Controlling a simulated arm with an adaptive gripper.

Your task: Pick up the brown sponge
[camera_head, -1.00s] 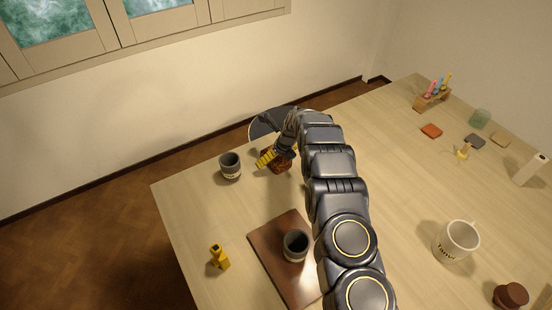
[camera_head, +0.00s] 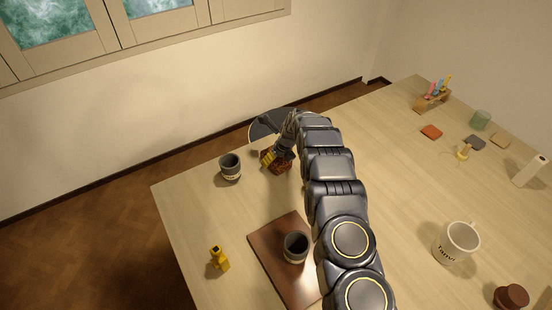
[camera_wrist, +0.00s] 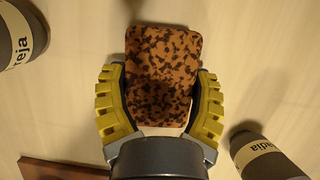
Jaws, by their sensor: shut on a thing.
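The brown sponge (camera_wrist: 162,62), mottled with dark spots, sits between the yellow ribbed fingers of my gripper (camera_wrist: 160,95) in the wrist view. Both fingers press on its sides, so my gripper is shut on it. In the head view the sponge (camera_head: 276,160) shows at the far left part of the table, partly hidden by my gripper (camera_head: 275,157). I cannot tell whether it rests on the table or is just above it.
A dark labelled cup (camera_head: 230,168) stands just left of the sponge. Another dark cup (camera_head: 295,246) stands on a brown board (camera_head: 270,252) nearer. A yellow bottle (camera_head: 219,258) is at the front left. A white mug (camera_head: 456,241) stands at right.

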